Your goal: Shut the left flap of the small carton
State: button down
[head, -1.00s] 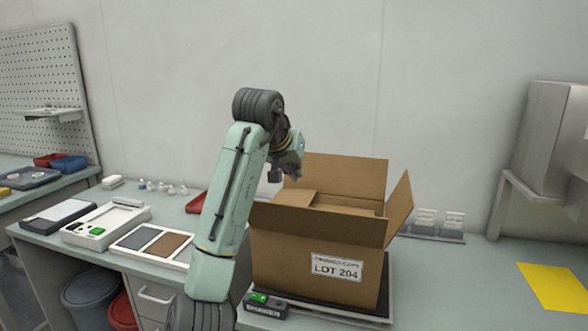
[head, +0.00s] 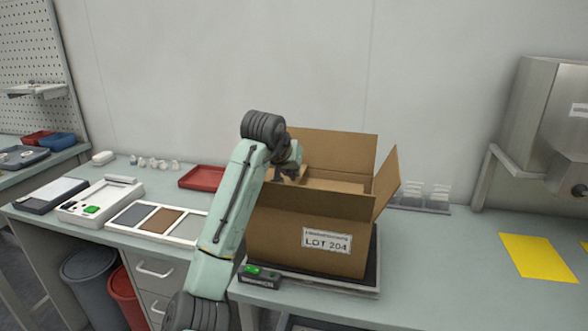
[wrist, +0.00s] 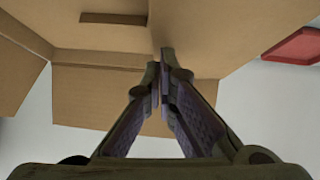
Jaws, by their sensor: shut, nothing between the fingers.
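The small carton (head: 285,241), labelled LOT 204, stands on a dark-topped platform. Its back flap (head: 338,150) stands up and its right flap (head: 387,182) leans outward. The left flap (head: 302,170) shows partly, slanting inward over the opening; my gripper hides some of it. My gripper (head: 287,173) is shut and empty at the carton's upper left. In the wrist view its fingertips (wrist: 163,80) lie close together in front of cardboard, near the left flap (wrist: 207,35). I cannot tell whether they touch it.
A red tray (head: 202,178) lies left of the carton. A sorting tray with compartments (head: 188,229) is further left.

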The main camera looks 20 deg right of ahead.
jog(key=shift+s+d+f+m+t+y+b, duration=0.1)
jog(key=shift+f+m+t+y+b, duration=0.15)
jog(key=shift+f, duration=0.35)
jog(key=shift+s+d+f+m+t+y+b, duration=0.15)
jog(key=shift+f+b, duration=0.2)
jog(key=shift+f, duration=0.2)
